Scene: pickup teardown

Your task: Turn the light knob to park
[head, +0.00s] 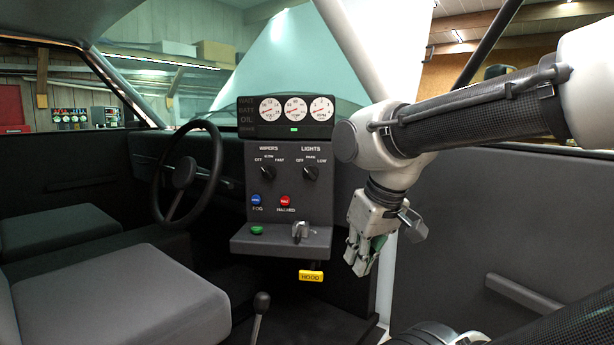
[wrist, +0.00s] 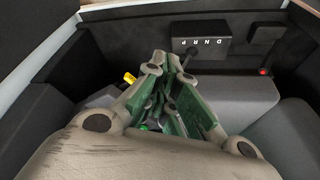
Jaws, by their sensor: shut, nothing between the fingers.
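The light knob (head: 311,173) is the dark right-hand knob on the dash panel, under the word LIGHTS, with OFF, a middle label and LOW around it. Its pointer is too small to read surely. My gripper (head: 361,264) hangs to the right of the panel and lower than the knob, fingers pointing down. It is shut and empty, apart from the knob. In the wrist view my gripper (wrist: 163,112) fills the middle, and I cannot make out the light knob there.
The wiper knob (head: 267,173) sits left of the light knob. Below are a blue FOG button (head: 255,200) and a red hazard button (head: 284,201). A ledge (head: 275,240) juts out under the panel, above the yellow HOOD handle (head: 311,276). The steering wheel (head: 186,174) is left.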

